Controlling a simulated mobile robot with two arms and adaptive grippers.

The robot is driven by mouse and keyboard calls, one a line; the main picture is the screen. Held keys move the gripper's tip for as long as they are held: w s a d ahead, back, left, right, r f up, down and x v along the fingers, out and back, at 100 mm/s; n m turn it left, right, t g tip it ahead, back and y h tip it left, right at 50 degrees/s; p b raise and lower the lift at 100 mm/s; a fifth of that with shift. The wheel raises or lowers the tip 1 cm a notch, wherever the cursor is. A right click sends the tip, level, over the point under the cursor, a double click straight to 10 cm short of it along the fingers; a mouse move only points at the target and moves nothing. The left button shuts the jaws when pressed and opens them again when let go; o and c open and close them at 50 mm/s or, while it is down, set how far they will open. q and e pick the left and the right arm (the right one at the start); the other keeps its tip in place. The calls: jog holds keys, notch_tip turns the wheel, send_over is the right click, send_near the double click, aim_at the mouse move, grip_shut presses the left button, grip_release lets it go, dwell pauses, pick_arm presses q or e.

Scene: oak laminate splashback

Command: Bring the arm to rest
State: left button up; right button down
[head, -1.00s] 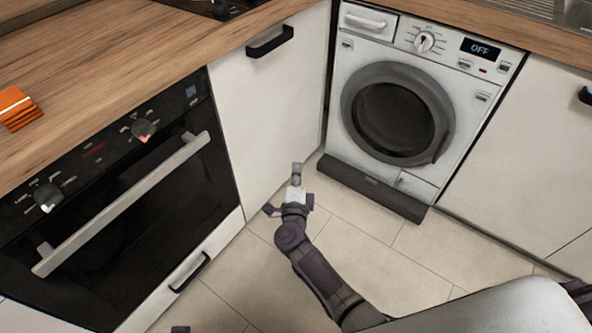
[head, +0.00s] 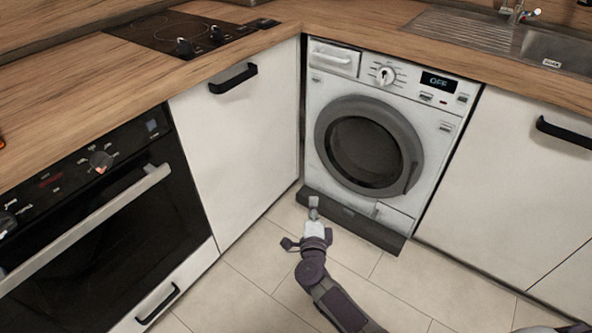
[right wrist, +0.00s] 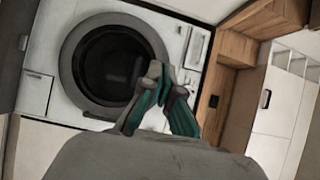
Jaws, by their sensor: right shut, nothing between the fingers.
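My right gripper (head: 313,206) is in the lower middle of the head view, at the end of my right arm (head: 335,296). It is in front of the base of the washing machine (head: 443,124), above the floor. In the right wrist view its fingers (right wrist: 160,76) are closed together with nothing between them, and they show against the washing machine's round door (right wrist: 82,88). The door is shut and the display reads OFF. My left gripper is not in view.
A black oven (head: 90,212) with a long handle is at left. A white cabinet (head: 245,150) stands between oven and washing machine, and another cabinet (head: 505,190) is at right. The worktop (head: 330,38) carries a hob (head: 165,32) and a sink (head: 555,48). The tiled floor (head: 255,265) is clear.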

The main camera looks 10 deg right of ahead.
jog(key=s+a+f+n+g+y, duration=0.3)
jog(key=s+a+f+n+y, duration=0.2)
jog(key=s+n, duration=0.3)
jog(key=s+a+f+n+g+y, duration=0.45)
jog(key=s+f+n, duration=0.2)
jog(key=n, duration=0.25)
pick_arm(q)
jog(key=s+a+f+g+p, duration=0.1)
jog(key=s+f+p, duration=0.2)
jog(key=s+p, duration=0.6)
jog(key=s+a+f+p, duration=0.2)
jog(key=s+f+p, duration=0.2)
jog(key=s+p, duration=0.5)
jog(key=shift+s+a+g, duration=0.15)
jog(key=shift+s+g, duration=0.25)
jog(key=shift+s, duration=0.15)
pick_arm(e)
jog(key=s+d+f+n+g+h, duration=0.1)
jog(key=s+d+f+n+g, duration=0.1)
jog(key=s, duration=1)
jog(key=s+d+f+n+g+h, duration=0.2)
jog(key=s+d+f+g, duration=0.2)
jog(key=s, duration=0.9)
jog(key=s+d+f+n+g+h, duration=0.1)
jog(key=s+d+f, duration=0.5)
jog(key=s, duration=0.6)
jog(key=shift+s+d+n+g, duration=0.25)
jog(key=shift+d+n+g, duration=0.65)
jog(key=shift+d, duration=0.35)
jog(key=shift+h, duration=0.25)
